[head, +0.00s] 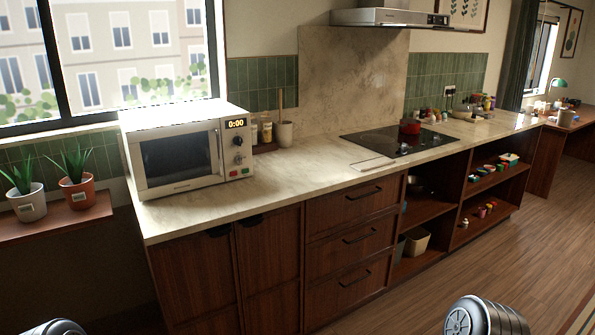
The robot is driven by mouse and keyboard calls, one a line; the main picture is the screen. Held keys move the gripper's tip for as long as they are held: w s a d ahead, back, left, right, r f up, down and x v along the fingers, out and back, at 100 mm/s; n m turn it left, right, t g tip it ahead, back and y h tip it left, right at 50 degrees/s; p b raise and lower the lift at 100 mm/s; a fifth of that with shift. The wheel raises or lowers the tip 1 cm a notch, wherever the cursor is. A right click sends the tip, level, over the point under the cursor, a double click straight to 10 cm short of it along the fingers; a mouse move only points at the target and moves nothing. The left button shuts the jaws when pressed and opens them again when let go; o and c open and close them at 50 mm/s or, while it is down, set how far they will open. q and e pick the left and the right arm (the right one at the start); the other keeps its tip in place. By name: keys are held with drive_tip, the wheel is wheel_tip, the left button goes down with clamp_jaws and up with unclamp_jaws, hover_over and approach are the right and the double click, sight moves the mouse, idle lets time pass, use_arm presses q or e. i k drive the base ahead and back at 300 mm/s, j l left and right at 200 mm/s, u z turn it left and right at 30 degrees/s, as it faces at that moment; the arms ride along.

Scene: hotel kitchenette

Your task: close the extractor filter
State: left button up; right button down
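The extractor hood (388,15) is a slim, pale metal unit on the wall at the top of the head view, above the hob. Its upper part is cut off by the picture edge. A small dark panel shows at the right end of its front edge. The filter cannot be made out, and the hood's underside is hidden from this height, so I cannot tell how the filter stands. Neither of my grippers is in view. Only rounded grey parts of my arms show at the bottom left and bottom right edges, far from the hood.
The black hob (375,145) under the hood carries a red pot (410,127). A white microwave (180,150) stands on the left of the marble counter (290,165). Wooden drawers (350,240) front the counter. Floor (420,300) before it is clear.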

sight(400, 25)
drive_tip(key=i+l+u, duration=0.15)
drive_tip(key=l, duration=0.2)
drive_tip(key=i+l+u, duration=0.15)
drive_tip(key=l, duration=0.25)
drive_tip(key=i+l+u, duration=0.2)
drive_tip(key=l, duration=0.2)
drive_tip(key=l+u, duration=0.15)
drive_tip(key=l, duration=0.25)
drive_tip(key=i+l+u, duration=0.15)
drive_tip(key=l, duration=0.3)
drive_tip(key=i+l, duration=0.1)
drive_tip(key=l, duration=0.75)
drive_tip(key=i+l, duration=0.15)
drive_tip(key=l, duration=0.7)
drive_tip(key=i+l+u, duration=0.1)
drive_tip(key=l, duration=0.8)
drive_tip(key=i+l, duration=0.1)
drive_tip(key=l, duration=0.75)
